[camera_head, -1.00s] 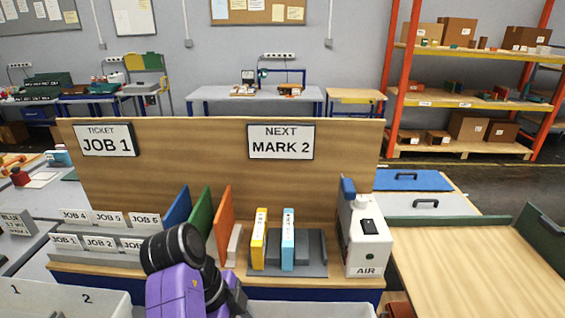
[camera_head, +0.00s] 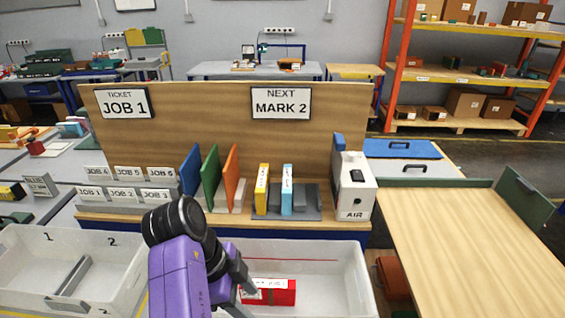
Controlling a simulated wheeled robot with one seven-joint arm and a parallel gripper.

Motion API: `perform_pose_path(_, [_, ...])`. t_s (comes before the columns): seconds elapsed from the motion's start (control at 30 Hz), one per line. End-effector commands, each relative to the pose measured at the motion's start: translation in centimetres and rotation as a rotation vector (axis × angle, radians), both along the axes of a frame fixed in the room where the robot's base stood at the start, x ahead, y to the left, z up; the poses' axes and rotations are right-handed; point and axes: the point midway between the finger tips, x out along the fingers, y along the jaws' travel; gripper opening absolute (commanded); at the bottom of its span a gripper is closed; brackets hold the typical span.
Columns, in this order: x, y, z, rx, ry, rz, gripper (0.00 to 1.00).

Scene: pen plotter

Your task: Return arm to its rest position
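My purple arm (camera_head: 180,275) with its black joint rises from the bottom edge, left of the middle. It is bent and points down to the right. My gripper (camera_head: 246,298) is low over the white bin at the bottom centre, beside a red block with a white label (camera_head: 282,294). The fingers are partly hidden by the arm and the bottom edge. I cannot tell whether they touch the block.
A white bin (camera_head: 335,270) stands in front of the bench, with a divided bin (camera_head: 20,262) at left. The bench holds coloured panels (camera_head: 210,178), yellow and blue upright pieces (camera_head: 262,190) and an AIR box (camera_head: 353,190). A bare wooden tabletop (camera_head: 470,240) lies right.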

Motion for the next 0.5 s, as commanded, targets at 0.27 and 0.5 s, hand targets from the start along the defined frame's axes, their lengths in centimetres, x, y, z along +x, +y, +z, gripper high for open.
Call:
perform_pose_path(0.27, [3.5, 1.0, 0.2, 0.045, -0.078, 0.198, 0.51])
perform_pose_path(0.5, [8.4, 2.6, 2.2, 0.079, -0.253, 0.443, 0.51])
